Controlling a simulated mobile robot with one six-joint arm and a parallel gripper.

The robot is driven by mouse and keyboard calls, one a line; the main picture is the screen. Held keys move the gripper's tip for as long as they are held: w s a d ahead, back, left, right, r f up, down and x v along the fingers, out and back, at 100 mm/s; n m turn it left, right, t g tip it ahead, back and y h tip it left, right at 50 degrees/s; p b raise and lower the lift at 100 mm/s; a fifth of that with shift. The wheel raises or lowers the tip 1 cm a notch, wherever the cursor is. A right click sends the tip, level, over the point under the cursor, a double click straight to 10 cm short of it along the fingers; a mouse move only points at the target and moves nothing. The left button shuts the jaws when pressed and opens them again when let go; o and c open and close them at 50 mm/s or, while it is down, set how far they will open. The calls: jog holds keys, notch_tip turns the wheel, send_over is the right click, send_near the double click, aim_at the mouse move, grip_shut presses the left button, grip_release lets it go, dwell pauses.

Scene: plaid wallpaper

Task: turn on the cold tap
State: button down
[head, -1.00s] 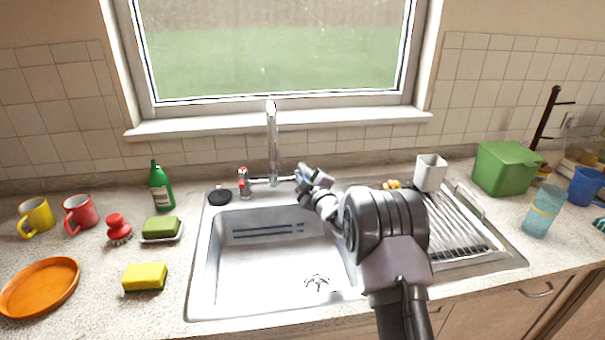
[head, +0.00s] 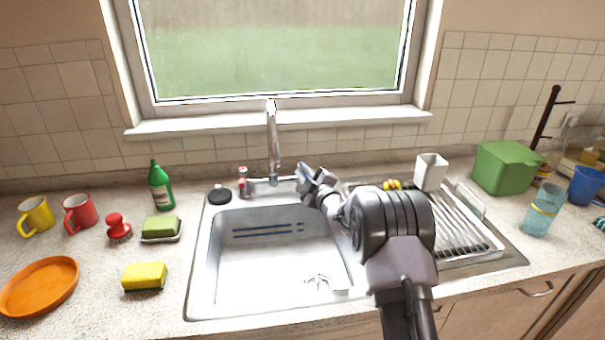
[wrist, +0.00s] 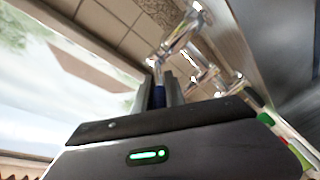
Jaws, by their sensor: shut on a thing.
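The chrome tap spout (head: 272,145) rises behind the sink, below the window. The red-marked hot tap (head: 243,183) stands to its left. In the wrist view, the blue-marked cold tap (wrist: 159,97) sits between the fingers of my gripper (wrist: 166,92), which is shut on it. In the head view my gripper (head: 303,177) is at the right of the spout and hides the cold tap. The spout also shows beyond my fingers in the wrist view (wrist: 185,30). I see no water running.
The white sink basin (head: 275,255) is empty below my gripper. A black plug (head: 220,196) lies at its back left rim. A white cup (head: 431,171) and the drainer (head: 460,225) are to the right. A green bottle (head: 161,187) stands left.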

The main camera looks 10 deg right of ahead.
jog(key=shift+d+n+g+y, duration=0.45)
jog(key=shift+n+y, duration=0.35)
jog(key=shift+y, duration=0.2)
jog(key=shift+d+n+g+y, duration=0.1)
jog(key=shift+n+g+y, duration=0.2)
jog(key=shift+y, duration=0.3)
jog(key=c, duration=1.4)
grip_release()
